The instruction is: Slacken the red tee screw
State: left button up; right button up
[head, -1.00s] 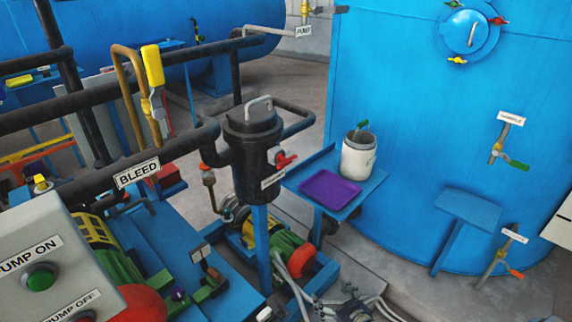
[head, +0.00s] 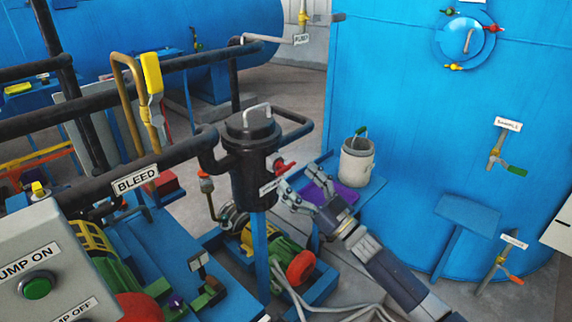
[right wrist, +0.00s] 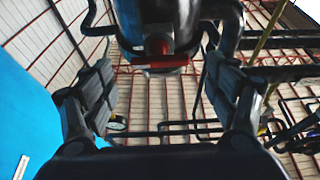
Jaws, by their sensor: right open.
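A red tee-shaped handle (head: 284,167) sits on the right side of the black filter pot (head: 252,165). My right gripper (head: 302,184) is open just to the right of and below it in the head view. In the right wrist view the red handle (right wrist: 160,64) shows between and beyond the two spread fingers (right wrist: 160,92), apart from both. Another red screw (head: 495,23) is on the right rim of the round hatch (head: 468,40) on the blue tank, far from my gripper. My left gripper is not in view.
A small blue shelf (head: 366,196) holds a white bucket (head: 356,163) and a purple tray (head: 344,194), partly hidden by my right gripper. Black pipes (head: 190,146) run left from the pot. A green and red pump (head: 290,262) stands below. The large blue tank (head: 410,130) is behind right.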

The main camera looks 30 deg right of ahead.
aim_at(288, 169)
jog(key=shift+p+x, duration=0.5)
jog(key=shift+x, duration=2.1)
jog(key=shift+c, duration=0.6)
jog(key=c, duration=1)
